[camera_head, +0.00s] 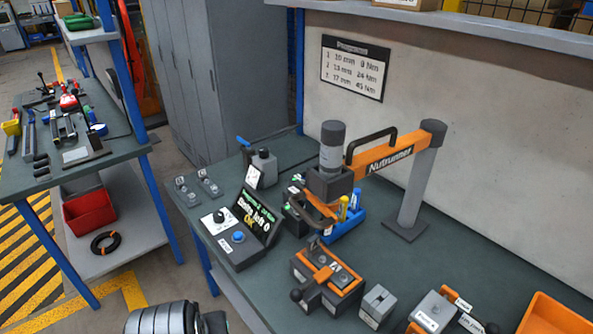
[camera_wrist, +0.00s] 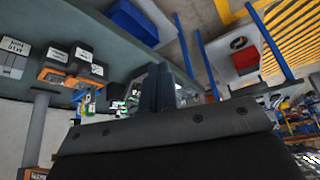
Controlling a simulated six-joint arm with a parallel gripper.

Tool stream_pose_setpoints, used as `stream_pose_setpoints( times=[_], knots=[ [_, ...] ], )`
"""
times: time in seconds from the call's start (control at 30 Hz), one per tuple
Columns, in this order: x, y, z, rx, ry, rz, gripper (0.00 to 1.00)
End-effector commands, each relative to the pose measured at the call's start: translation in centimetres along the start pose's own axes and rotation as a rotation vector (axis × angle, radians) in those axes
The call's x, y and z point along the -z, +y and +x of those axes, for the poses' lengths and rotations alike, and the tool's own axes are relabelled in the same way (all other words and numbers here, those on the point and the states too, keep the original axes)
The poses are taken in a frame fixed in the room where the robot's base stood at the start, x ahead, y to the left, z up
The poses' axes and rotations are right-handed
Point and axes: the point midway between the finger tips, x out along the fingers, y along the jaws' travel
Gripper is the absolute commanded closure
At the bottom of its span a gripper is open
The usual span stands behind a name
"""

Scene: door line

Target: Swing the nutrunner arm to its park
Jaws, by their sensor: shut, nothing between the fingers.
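The nutrunner arm (camera_head: 388,160) is an orange beam lettered "Nutrunner", with a black handle on top, carried by a grey post (camera_head: 421,185) on the bench. Its beam reaches left and toward the front from the post. The grey cylindrical tool (camera_head: 332,147) hangs at its free end, over the area beside a blue tray. I cannot make out a marked park. My gripper (camera_wrist: 158,90) shows in the wrist view, shut and empty. It touches nothing that I can see. In the head view its fingers are out of sight.
The blue tray (camera_head: 347,226) holds screwdrivers. A programme sign (camera_head: 355,68) hangs behind.

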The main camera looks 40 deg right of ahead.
Motion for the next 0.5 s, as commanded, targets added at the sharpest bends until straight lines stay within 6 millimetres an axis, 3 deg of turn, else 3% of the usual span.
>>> stream_pose_setpoints(
  times=[0.43,0.5],
  knots=[
    [-0.09,-0.02,0.05,0.001,0.001,0.001,1.0],
    [-0.03,-0.01,0.02,0.0,0.0,0.002,0.9]
  ],
)
